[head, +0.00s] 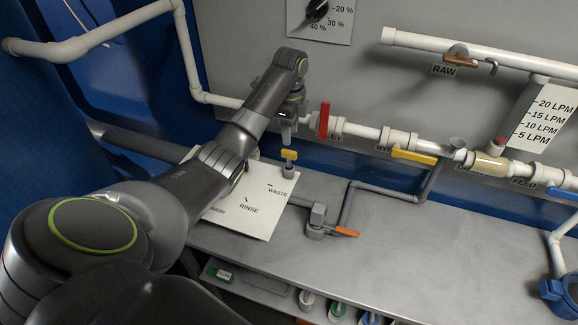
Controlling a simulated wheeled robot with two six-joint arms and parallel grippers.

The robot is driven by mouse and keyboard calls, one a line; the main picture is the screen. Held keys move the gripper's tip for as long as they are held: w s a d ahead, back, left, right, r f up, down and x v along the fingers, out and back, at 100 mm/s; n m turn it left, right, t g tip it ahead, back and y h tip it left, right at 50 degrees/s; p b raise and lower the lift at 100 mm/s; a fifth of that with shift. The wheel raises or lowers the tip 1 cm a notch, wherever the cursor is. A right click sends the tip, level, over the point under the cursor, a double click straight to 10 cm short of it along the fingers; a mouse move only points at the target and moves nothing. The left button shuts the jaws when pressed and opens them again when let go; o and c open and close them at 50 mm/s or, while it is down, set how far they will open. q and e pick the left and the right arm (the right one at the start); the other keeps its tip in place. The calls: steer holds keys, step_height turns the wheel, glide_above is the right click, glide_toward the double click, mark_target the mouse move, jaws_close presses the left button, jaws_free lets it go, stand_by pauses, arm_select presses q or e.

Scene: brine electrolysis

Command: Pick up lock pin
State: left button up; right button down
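My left arm comes in from the left, and its gripper (287,138) points down over the far edge of the white card. Just below the fingertips is a small piece with a flat yellow top (289,155) on a grey base, probably the lock pin. It stands upright by the WASTE mark, and a small gap seems to separate it from the fingers. The fingers overlap in this view, so their opening cannot be told. My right gripper is out of view.
A white card (262,220) with WASH, RINSE and WASTE lies on the metal bench (420,255). A grey valve with an orange handle (346,232) sits right of it. A white pipe with a red handle (324,120) and a yellow handle (413,157) runs behind. The bench's right part is clear.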

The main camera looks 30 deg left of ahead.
mark_target(288, 151)
arm_select(q)
step_height(288, 151, down, 5)
steer(key=b, duration=0.4)
steer(key=f, duration=0.5)
steer(key=shift+s+a+p, duration=0.25)
steer(key=shift+p, duration=0.1)
jaws_close()
